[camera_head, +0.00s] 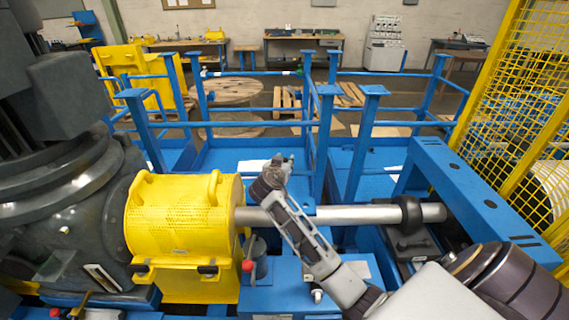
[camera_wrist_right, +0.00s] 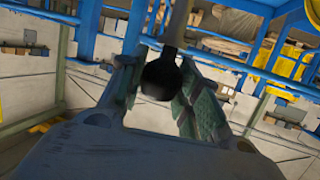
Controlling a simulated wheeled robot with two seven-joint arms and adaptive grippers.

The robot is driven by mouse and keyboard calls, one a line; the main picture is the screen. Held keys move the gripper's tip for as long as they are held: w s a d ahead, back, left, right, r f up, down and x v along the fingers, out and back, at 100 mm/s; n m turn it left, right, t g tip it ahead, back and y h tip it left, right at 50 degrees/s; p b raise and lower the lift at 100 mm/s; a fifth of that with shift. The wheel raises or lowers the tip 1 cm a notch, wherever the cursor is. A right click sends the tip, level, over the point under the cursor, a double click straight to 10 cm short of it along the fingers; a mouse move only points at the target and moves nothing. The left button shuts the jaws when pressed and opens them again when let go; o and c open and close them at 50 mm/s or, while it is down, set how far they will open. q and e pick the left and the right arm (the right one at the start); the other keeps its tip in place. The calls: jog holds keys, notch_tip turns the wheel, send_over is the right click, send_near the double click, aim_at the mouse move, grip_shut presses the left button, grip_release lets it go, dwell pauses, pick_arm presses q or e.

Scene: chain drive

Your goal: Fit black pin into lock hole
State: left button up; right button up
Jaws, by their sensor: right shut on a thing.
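My right gripper (camera_head: 274,178) reaches in from the lower right and is in front of the blue frame, just above the silver shaft. In the right wrist view, its fingers (camera_wrist_right: 160,92) are around a round black knob (camera_wrist_right: 161,78), which I take for the head of the black pin. A grey rod (camera_wrist_right: 178,25) extends from the knob toward the top of the picture. In the head view the pin is too small and too hidden by the gripper to make out clearly. I cannot pick out the lock hole. My left gripper is not in view.
A perforated yellow guard (camera_head: 180,218) covers the shaft's left end. The silver shaft (camera_head: 355,215) runs right to a dark bearing block (camera_head: 410,220). Blue posts and rails (camera_head: 360,130) rise behind; yellow mesh (camera_head: 520,120) is at right.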

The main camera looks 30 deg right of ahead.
jog(key=shift+f+b, duration=0.15)
jog(key=shift+b, duration=0.2)
jog(key=shift+f+b, duration=2.15)
jog(key=shift+f, duration=0.6)
jog(key=shift+b, duration=0.4)
dwell(0.5)
jog(key=shift+f+b, duration=0.7)
jog(key=shift+f, duration=0.15)
dwell(0.5)
jog(key=shift+f+b, duration=0.55)
jog(key=shift+f, duration=0.2)
jog(key=shift+f, duration=0.15)
dwell(0.3)
